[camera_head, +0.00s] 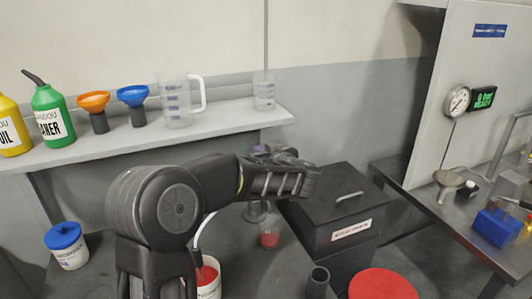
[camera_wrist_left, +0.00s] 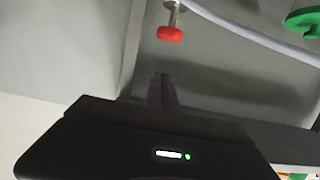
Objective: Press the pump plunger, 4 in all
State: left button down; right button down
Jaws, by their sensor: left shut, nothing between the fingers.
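My left gripper (camera_wrist_left: 162,82) is shut with nothing between its fingers, seen in the left wrist view. In the head view my left arm reaches across the middle, with the gripper at its far end (camera_head: 262,151), below the shelf. A red knob on a short metal stem (camera_wrist_left: 170,33) shows ahead of the fingertips in the wrist view, apart from them; I cannot tell whether it is the pump plunger. In the head view a white tub (camera_head: 208,284) with red inside stands behind my arm, a pale hose (camera_head: 199,235) above it. No plunger is clearly visible there.
A shelf (camera_head: 90,148) holds bottles, funnels and a clear jug (camera_head: 176,98). A black lidded bin (camera_head: 345,205) stands right of my gripper. A bench is at right.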

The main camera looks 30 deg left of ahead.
pick_arm(q)
jog(key=x, duration=0.3)
jog(key=shift+w+a+f+p, duration=0.1)
jog(key=shift+a+f+p, duration=0.1)
jog(key=shift+p, duration=0.1)
notch_tip(320, 180, down, 2)
jog(key=shift+d+f, duration=0.15)
jog(key=shift+f, duration=0.65)
notch_tip(320, 180, down, 3)
jog(key=shift+f+b, duration=0.1)
jog(key=shift+b, duration=0.45)
jog(key=shift+f, duration=0.1)
